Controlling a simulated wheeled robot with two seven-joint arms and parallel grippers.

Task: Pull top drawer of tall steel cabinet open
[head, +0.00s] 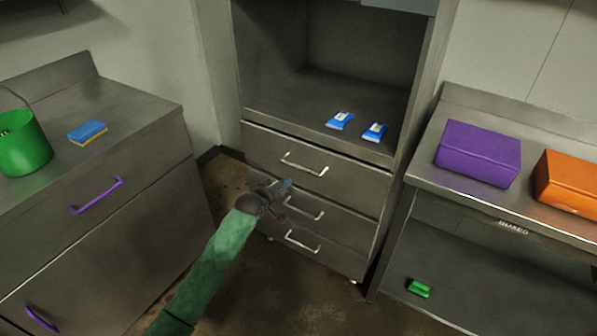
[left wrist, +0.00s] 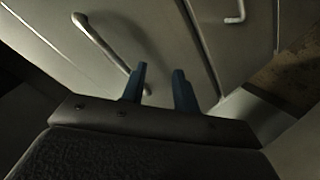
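The tall steel cabinet (head: 222,60) stands in the middle of the head view, with several stacked drawers below an open bay. The top drawer (head: 345,185) has a silver bar handle (head: 304,165). My left gripper (head: 284,190), on a green arm, is in front of the drawers, just below and left of that handle in the picture. In the left wrist view its two blue fingers (left wrist: 159,88) are apart with nothing clearly between them. A bar handle (left wrist: 103,44) there ends close to the left finger; I cannot tell which drawer it belongs to. My right gripper is not in view.
Two blue packets (head: 340,121) lie on the bay floor. A left counter (head: 120,120) holds a green bucket (head: 24,150) and a sponge (head: 87,132). A right bench (head: 430,180) holds purple (head: 478,155) and orange (head: 568,182) boxes. A green item (head: 418,288) lies below.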

